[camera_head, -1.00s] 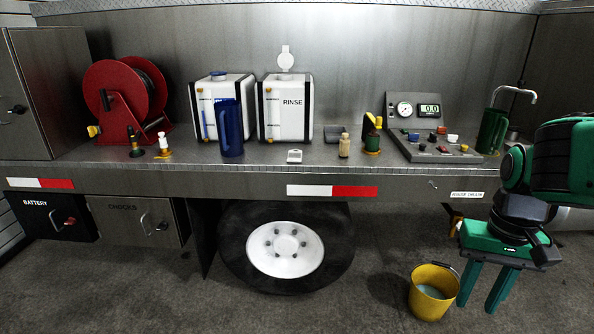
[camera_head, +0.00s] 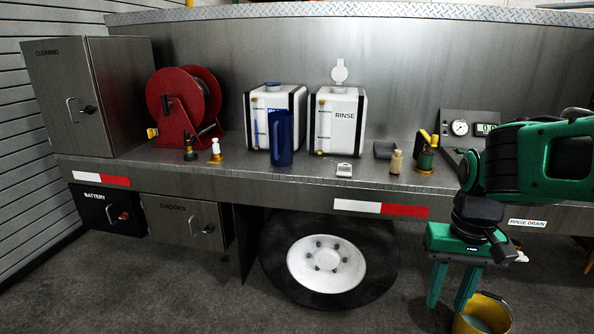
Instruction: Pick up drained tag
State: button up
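No tag with readable "drained" lettering shows. A small white piece (camera_head: 344,169) lies on the steel deck in front of the rinse tank; it is too small to tell whether it is the drained tag. My gripper (camera_head: 451,302) hangs at the right, fingers pointing down, in front of the deck and below its edge. Its two green fingers are apart with nothing visible between them. My arm hides part of the deck's right side.
The steel deck (camera_head: 300,177) holds a red hose reel (camera_head: 172,115), a blue jug (camera_head: 281,140), the rinse tank (camera_head: 335,130), small bottles and a gauge panel (camera_head: 460,128). A yellow bucket (camera_head: 492,312) stands beneath my gripper. A wheel (camera_head: 326,263) is under the deck.

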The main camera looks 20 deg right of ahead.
aim_at(343, 169)
jog(key=u, duration=0.2)
jog(key=i, duration=1.65)
jog(key=z, duration=0.65)
